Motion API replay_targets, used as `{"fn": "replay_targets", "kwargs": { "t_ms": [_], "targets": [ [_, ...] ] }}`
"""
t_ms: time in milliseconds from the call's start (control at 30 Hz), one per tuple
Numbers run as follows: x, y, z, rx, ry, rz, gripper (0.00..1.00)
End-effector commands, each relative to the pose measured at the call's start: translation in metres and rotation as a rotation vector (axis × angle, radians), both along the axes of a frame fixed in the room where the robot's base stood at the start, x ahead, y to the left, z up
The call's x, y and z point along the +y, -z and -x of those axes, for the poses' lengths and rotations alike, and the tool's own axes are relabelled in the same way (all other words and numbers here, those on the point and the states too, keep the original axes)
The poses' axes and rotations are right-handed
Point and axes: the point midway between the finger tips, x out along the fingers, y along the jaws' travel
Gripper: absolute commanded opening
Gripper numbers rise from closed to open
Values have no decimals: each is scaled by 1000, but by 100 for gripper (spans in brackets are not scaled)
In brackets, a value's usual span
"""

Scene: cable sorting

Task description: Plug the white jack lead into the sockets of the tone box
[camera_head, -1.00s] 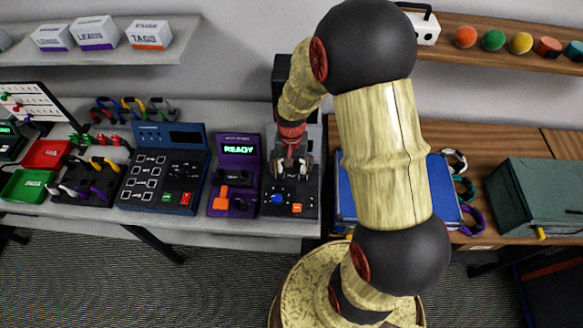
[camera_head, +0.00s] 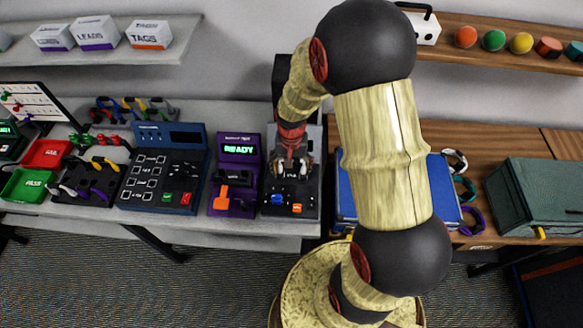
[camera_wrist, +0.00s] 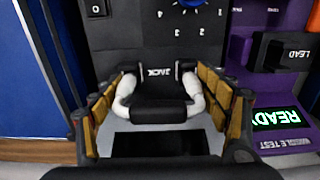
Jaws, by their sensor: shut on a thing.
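The white jack lead (camera_wrist: 197,94) is a loop with two thick white ends and a black middle. My gripper (camera_wrist: 160,105) has its tan-padded fingers closed on both sides of it in the wrist view. The dark tone box (camera_wrist: 125,35) lies under and beyond it, with a blue dial; it also shows in the head view (camera_head: 305,204). In the head view my gripper (camera_head: 292,166) is over the rear part of the box. Whether the plug tips are in the sockets is hidden.
A purple tester (camera_head: 238,148) with a lit READY screen stands close left of the tone box. A blue keypad unit (camera_head: 182,160) stands farther left. A blue case (camera_head: 346,192) is close on the right. The wall shelf (camera_head: 165,52) is above.

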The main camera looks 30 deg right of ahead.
Motion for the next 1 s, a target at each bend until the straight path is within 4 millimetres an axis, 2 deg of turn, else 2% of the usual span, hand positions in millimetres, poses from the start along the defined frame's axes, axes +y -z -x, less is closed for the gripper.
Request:
{"fn": "replay_targets", "kwargs": {
  "t_ms": [33, 433, 500, 533, 600, 633, 667, 1000],
  "targets": [
    [2, 9, 12, 28, -3, -5, 49],
    [3, 12, 13, 31, -5, -5, 50],
    [3, 14, 14, 31, -5, -5, 42],
    [3, 14, 14, 32, -5, -6, 42],
    [2, 16, 14, 33, -5, -5, 31],
    [2, 17, 14, 33, -5, -5, 32],
    [2, 18, 15, 33, -5, -5, 25],
    [2, 19, 15, 33, -5, -4, 28]
  ]
}}
